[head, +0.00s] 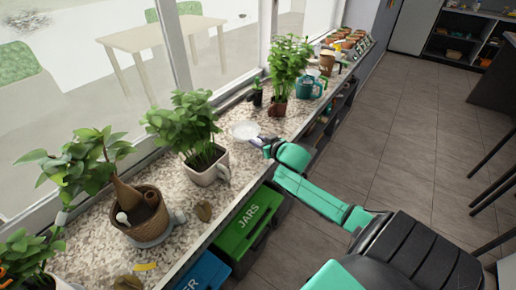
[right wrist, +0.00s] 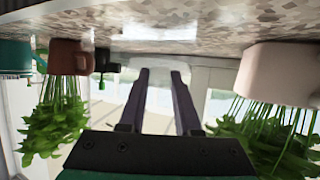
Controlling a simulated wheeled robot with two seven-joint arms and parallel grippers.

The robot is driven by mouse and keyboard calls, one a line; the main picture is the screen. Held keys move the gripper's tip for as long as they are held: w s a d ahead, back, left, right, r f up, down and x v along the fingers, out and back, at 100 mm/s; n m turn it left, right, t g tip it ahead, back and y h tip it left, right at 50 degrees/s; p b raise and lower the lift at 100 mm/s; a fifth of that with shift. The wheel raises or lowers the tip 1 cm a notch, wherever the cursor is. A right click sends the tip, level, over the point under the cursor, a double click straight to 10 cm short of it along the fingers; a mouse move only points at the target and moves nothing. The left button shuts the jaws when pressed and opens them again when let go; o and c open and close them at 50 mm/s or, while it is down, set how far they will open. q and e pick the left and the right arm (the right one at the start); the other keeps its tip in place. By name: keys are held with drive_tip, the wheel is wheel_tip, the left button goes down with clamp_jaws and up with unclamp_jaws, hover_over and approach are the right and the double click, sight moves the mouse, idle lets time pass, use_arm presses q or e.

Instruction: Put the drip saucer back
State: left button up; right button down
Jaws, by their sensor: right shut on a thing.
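A white, shallow drip saucer (head: 245,130) is at the windowsill, between the white potted plant and the small brown potted plant. My right gripper (head: 260,144) reaches in from the right over the sill's edge and is shut on the saucer's near rim. In the right wrist view, which is upside down, my right gripper's fingers (right wrist: 161,72) point toward the pale saucer (right wrist: 150,33), close to the speckled sill. I cannot tell whether the saucer touches the sill. My left gripper is not in view.
The speckled sill (head: 92,235) runs along the window. A wicker pot (head: 150,208) is nearer. A green JARS bin (head: 246,228) stands below the sill.

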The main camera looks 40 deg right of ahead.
sight(258, 154)
wheel_tip(258, 154, down, 3)
drive_tip(key=shift+f, duration=0.1)
drive_tip(key=c, duration=0.6)
unclamp_jaws()
